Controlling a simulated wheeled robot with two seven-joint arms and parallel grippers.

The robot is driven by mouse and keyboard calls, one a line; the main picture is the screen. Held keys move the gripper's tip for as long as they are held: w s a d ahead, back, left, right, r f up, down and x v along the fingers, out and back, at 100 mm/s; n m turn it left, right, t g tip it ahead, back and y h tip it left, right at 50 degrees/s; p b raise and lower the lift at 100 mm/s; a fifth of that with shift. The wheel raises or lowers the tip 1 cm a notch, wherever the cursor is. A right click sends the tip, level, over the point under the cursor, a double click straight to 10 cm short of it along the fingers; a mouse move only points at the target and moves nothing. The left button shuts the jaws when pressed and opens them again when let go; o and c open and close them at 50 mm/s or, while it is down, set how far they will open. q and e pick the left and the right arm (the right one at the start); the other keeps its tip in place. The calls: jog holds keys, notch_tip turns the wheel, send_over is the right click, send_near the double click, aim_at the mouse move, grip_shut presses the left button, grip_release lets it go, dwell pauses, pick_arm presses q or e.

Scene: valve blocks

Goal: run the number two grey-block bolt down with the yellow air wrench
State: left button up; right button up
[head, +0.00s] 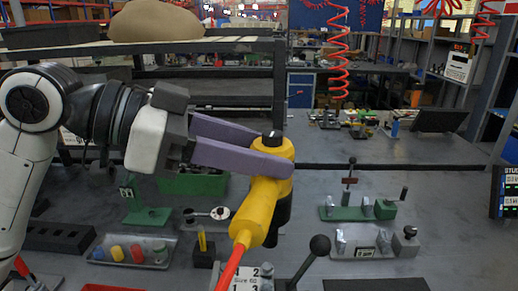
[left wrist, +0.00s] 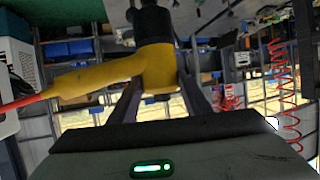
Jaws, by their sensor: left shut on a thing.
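My left gripper (head: 240,150) comes in from the left and is shut on the yellow air wrench (head: 262,205). The wrench is held above the bench, its black nose pointing down and a red hose running from its handle. It also shows in the left wrist view (left wrist: 155,68) between the two fingers (left wrist: 155,100). A grey block with a white label reading 1, 2, 3 and "Size 60" (head: 252,283) sits at the bottom edge below the wrench, mostly cut off. Its bolts cannot be made out. My right gripper is not in view.
A black-knobbed lever (head: 319,246) rises right of the label. A tray of coloured caps (head: 133,252) lies at left. A green fixture (head: 358,210) and a grey fixture (head: 375,242) stand at right. A dark bar (head: 400,167) crosses the bench behind.

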aim_at(257, 179)
pick_arm(q)
jog(key=shift+a+r, duration=0.15)
jog(key=shift+r, duration=0.1)
jog(key=shift+f+b, duration=1.35)
jog(key=shift+f, duration=1.05)
jog(key=shift+p, duration=0.65)
jog(key=shift+f+b, duration=0.5)
jog(key=shift+f, duration=0.45)
jog(key=shift+r+p, duration=0.15)
jog(key=shift+p, duration=0.2)
